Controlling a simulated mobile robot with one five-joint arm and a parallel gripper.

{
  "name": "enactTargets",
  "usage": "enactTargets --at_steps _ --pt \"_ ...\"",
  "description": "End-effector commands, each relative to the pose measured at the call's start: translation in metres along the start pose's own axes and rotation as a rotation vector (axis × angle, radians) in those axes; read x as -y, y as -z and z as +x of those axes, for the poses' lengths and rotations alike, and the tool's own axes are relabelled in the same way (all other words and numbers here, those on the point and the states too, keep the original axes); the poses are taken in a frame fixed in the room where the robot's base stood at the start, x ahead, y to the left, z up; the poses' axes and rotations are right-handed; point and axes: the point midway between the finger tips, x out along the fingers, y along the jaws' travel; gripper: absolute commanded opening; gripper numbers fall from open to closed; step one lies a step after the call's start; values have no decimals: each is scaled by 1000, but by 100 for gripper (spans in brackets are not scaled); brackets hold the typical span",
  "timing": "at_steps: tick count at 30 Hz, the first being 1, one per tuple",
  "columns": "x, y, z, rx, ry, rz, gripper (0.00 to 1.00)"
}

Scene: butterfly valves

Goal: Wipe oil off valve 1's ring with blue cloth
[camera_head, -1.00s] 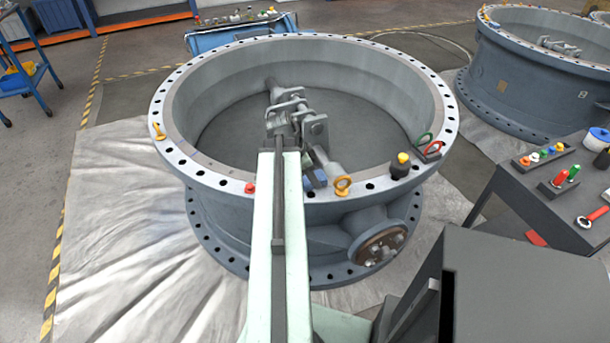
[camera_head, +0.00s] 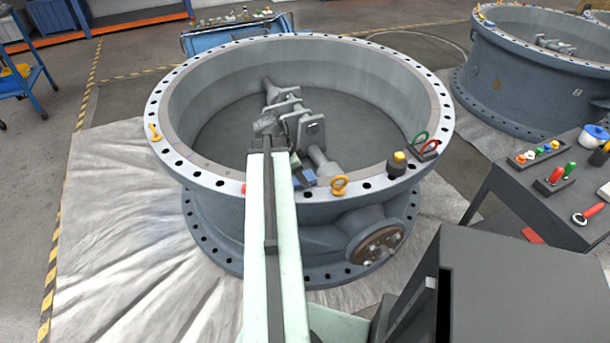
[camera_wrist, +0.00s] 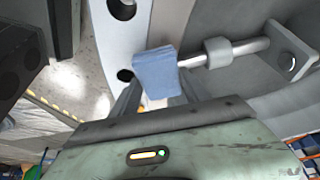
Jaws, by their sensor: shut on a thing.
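Valve 1 is the large grey ring body in the middle of the head view, with a bolt-holed top ring (camera_head: 421,174). In the wrist view, the blue cloth (camera_wrist: 157,73) is a folded pad at the tips of my gripper (camera_wrist: 154,90), which is shut on it. The cloth is by the inner edge of the ring (camera_wrist: 140,28), which shows several bolt holes. It cannot be told whether it touches. In the head view, the cloth (camera_head: 305,177) shows partly beside my arm near the ring's front. No oil can be made out clearly.
A yellow eyebolt (camera_head: 339,186), a black-and-yellow item (camera_head: 398,163) and green and red rings (camera_head: 426,146) sit on the ring's front right. Another eyebolt (camera_head: 154,132) is at left. A tool table (camera_head: 545,205) stands right. The shaft and brackets (camera_head: 285,108) cross the opening.

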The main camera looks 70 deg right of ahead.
Motion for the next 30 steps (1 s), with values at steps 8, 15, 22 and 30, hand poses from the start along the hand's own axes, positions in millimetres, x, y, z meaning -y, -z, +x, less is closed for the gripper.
enactTargets --at_steps 8,15,22,30 --pt "8 -18 -6 0 1 -2 21" --pt "12 -30 -10 1 1 0 21" --pt "16 -39 -15 2 1 -1 21" --pt "23 -58 -24 0 1 0 21"
